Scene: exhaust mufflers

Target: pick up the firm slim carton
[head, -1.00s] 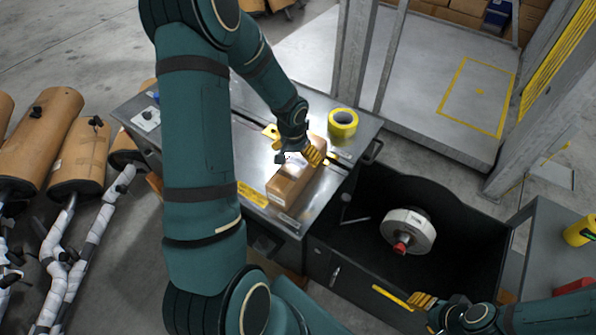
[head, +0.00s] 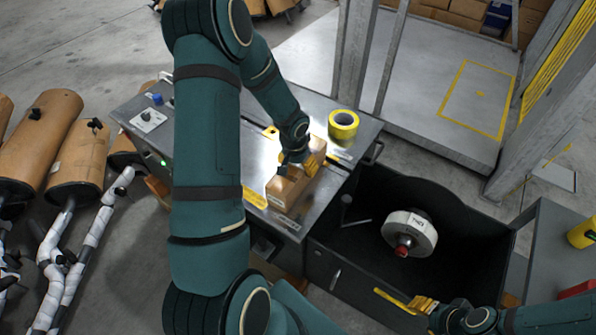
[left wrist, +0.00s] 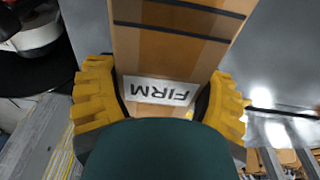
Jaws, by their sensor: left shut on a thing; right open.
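The slim brown carton (head: 284,191) lies on the metal bench top (head: 245,172), long and narrow. In the left wrist view the carton (left wrist: 170,55) shows dark bands and a white label reading FIRM, upside down. My left gripper (head: 302,165) is shut on the carton, its yellow fingers on both sides; they also show in the left wrist view (left wrist: 160,98). Whether the carton is clear of the bench I cannot tell. My right gripper (head: 424,304) is open and empty at the front edge of the black bin, partly cut off from clear view.
A yellow tape roll (head: 343,125) stands on the bench behind the carton. The black bin (head: 460,205) holds a white-rimmed round part (head: 409,233). Grey posts and a platform (head: 425,95) are behind. Brown mufflers (head: 40,140) lie at left.

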